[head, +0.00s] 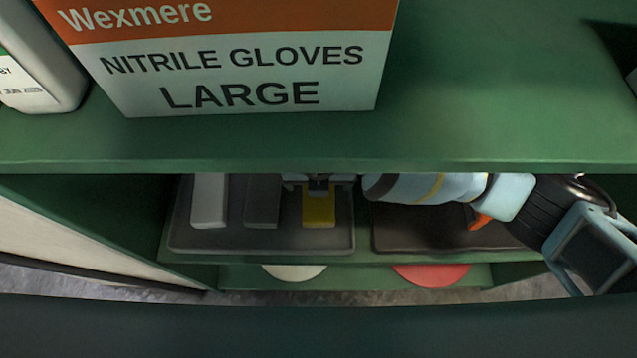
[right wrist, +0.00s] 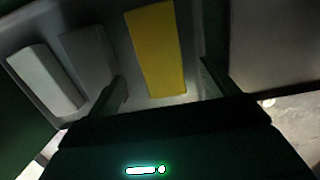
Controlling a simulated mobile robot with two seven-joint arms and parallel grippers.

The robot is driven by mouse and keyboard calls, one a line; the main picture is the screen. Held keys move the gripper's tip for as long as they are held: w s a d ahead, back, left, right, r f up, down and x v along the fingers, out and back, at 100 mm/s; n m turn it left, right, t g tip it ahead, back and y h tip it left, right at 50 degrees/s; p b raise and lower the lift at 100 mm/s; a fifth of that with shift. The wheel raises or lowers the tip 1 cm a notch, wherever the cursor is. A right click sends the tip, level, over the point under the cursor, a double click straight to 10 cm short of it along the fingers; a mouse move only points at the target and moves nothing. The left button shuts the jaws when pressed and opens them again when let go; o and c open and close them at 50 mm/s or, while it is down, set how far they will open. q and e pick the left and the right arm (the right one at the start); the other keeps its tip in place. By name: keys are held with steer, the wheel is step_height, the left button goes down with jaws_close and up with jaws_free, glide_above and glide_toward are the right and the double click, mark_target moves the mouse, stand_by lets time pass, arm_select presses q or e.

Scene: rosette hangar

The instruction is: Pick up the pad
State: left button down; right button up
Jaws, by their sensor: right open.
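Three block-shaped pads lie side by side in a grey tray (head: 345,240) on the lower shelf: a white one (head: 209,200), a dark grey one (head: 262,202) and a yellow one (head: 319,212). My right gripper (head: 318,185) reaches in from the right, over the far end of the yellow pad. In the right wrist view the open fingers (right wrist: 163,72) stand on either side of the yellow pad (right wrist: 157,48), with gaps on both sides. The white pad (right wrist: 45,78) and grey pad (right wrist: 88,58) lie left of the fingers. My left gripper is not in view.
The upper shelf (head: 480,130) covers the back of the lower one; a nitrile gloves box (head: 240,65) and a white bottle (head: 45,60) stand on it. A dark tray (head: 420,236) with an orange-tipped thing (head: 480,222) lies under my right arm. White and red discs (head: 432,273) show below.

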steer(key=f, duration=0.1)
steer(key=f+b, duration=0.1)
steer(key=f, duration=0.1)
steer(key=w+f, duration=0.1)
steer(key=f, duration=0.1)
steer(key=shift+f+b, duration=0.1)
steer(key=shift+b, duration=0.25)
steer(key=shift+c, duration=0.3)
steer(key=c, duration=1)
steer(key=shift+c, duration=0.5)
steer(key=shift+r, duration=0.2)
step_height(320, 180, up, 4)
steer(key=shift+s+f+p, duration=0.1)
steer(key=shift+p, duration=0.75)
steer(key=s+a+r+p, duration=0.1)
steer(key=s+a+p, duration=0.2)
steer(key=s, duration=1.2)
steer(key=shift+s+a, duration=0.35)
steer(key=shift+a, duration=0.3)
